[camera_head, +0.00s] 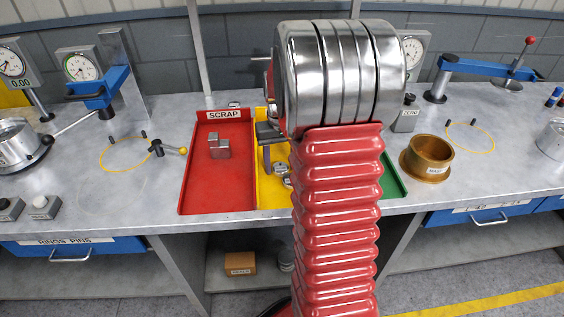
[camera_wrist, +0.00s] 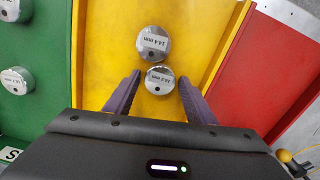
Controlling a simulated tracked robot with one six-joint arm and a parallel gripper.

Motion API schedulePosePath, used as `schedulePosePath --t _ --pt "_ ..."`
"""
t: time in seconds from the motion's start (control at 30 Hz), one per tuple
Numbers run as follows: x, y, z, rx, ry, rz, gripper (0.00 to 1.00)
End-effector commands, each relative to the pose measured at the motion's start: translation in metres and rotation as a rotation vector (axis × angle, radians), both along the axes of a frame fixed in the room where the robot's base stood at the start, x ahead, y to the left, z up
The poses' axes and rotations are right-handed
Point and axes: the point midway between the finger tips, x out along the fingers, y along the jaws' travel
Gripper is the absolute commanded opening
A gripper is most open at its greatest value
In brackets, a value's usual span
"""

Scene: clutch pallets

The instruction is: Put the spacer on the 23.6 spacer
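Two round metal spacers lie in the yellow tray in the wrist view. The nearer spacer (camera_wrist: 160,80) is between my gripper's fingertips, and the farther spacer (camera_wrist: 153,43) almost touches it. Their labels end in "mm"; the nearer one is too small to read surely, and the farther one looks like 14.4. No label reading 23.6 is legible. My gripper (camera_wrist: 159,82) is open, with one finger on each side of the nearer spacer and nothing visibly held. In the head view my arm hides part of the yellow tray, where small metal spacers (camera_head: 282,168) show beside my finger.
The red SCRAP tray (camera_head: 195,190) holds metal blocks (camera_head: 219,147). The green tray (camera_wrist: 35,105) holds metal discs (camera_wrist: 17,80). A brown cup (camera_head: 430,155) stands right of the trays. Dial gauges (camera_head: 82,67) and a blue lever arm (camera_head: 490,68) stand on the bench.

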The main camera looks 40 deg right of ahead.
Motion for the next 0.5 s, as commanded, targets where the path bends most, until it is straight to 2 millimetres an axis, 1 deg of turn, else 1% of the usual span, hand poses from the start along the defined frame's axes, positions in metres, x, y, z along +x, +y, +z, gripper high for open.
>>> schedulePosePath --t 0.03,0.1,0.33,0.5 --pt "0.0000 0.0001 0.0001 0.000 0.000 0.000 0.54" --pt "0.0002 0.0001 0.0001 0.000 0.000 0.000 0.57" --pt "0.0003 0.0002 0.0007 0.000 -0.001 0.001 0.57" --pt "0.0009 -0.0001 0.0093 -0.001 -0.003 0.001 0.57"
